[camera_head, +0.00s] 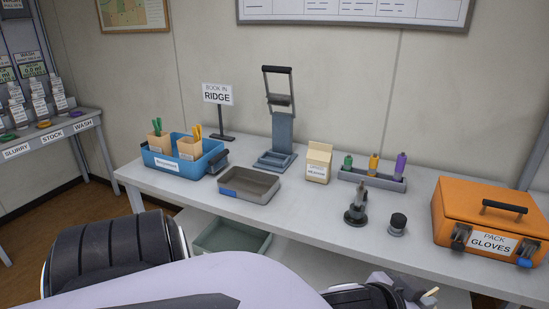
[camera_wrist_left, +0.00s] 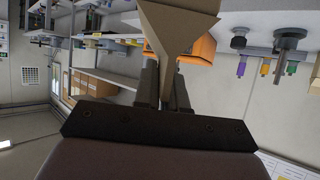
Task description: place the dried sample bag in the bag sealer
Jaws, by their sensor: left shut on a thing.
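My left gripper (camera_wrist_left: 165,95) is shut on a tan thing (camera_wrist_left: 178,35) that flares wider away from the fingers. It looks like a paper bag seen from the side, but I cannot read a label on it. In the head view my left gripper (camera_head: 410,287) is low at the bottom edge, in front of the bench, and a small tan part shows at its tip. A blue-grey press with a raised black-handled lever (camera_head: 281,125), which looks like the bag sealer, stands at the back of the bench. Its low base frame looks empty. My right gripper is not in view.
A cream labelled bag (camera_head: 319,161) stands right of the press. A grey tray (camera_head: 262,186) is in front; a blue bin (camera_head: 173,164) is left. A bottle rack (camera_head: 371,181), black stand (camera_head: 356,217), dark knob (camera_head: 397,224) and orange case (camera_head: 495,215) are right.

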